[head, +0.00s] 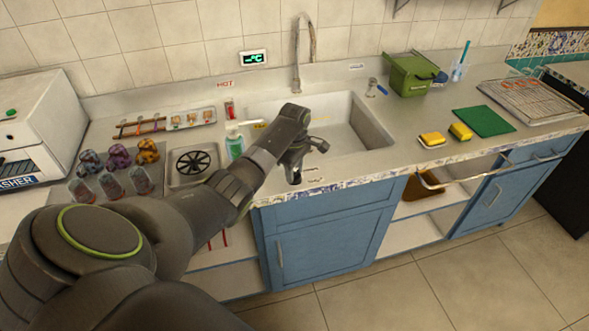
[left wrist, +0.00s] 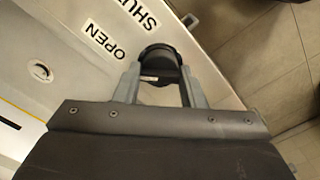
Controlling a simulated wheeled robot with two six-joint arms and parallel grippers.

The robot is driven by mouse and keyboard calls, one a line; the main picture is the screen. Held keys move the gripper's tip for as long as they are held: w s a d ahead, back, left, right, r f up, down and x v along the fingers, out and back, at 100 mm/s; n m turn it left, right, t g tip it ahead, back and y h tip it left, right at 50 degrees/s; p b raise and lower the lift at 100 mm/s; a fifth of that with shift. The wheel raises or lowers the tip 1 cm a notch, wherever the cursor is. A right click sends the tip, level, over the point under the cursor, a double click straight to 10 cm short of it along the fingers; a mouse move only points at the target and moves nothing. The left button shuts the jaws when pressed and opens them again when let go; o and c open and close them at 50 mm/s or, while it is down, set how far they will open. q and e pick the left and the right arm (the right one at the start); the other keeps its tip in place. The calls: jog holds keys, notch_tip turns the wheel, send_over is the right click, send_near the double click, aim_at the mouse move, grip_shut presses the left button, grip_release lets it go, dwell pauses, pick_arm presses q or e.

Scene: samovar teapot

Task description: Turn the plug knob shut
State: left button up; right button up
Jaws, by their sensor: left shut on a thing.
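My left gripper (head: 295,175) reaches down to the front rim of the sink. In the left wrist view, the gripper (left wrist: 159,78) is shut on a dark round knob (left wrist: 160,60), with one finger on each side of it. A small pale mark shows on the knob's side. The knob stands on a pale surface beside the labels OPEN (left wrist: 104,41) and SHUT (left wrist: 136,15). I cannot tell which label the knob points to. In the head view the gripper mostly hides the knob. My right gripper is in neither view.
The sink basin (head: 372,122) with its tall tap (head: 297,55) lies behind the gripper. A green soap bottle (head: 235,144) stands left of the basin, close to my arm. Sponges (head: 461,131), a green mat (head: 484,122) and a green bin (head: 411,75) are at right.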

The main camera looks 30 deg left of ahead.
pick_arm(q)
jog(key=m+p, duration=0.1)
jog(key=m, duration=0.1)
jog(key=m+p, duration=0.1)
jog(key=p, duration=0.1)
jog(key=shift+r+m, duration=0.2)
jog(key=shift+m, duration=0.2)
jog(key=m+p, duration=0.1)
jog(key=m, duration=0.1)
jog(key=shift+m, duration=0.4)
jog(key=m+p, duration=0.1)
jog(key=m, duration=0.1)
jog(key=shift+m, duration=0.3)
jog(key=m+p, duration=0.1)
jog(key=m, duration=0.3)
jog(key=shift+f+m, duration=0.1)
jog(key=shift+m, duration=0.2)
jog(key=shift+w+m, duration=0.1)
jog(key=shift+m, duration=1.7)
jog(key=o, duration=1)
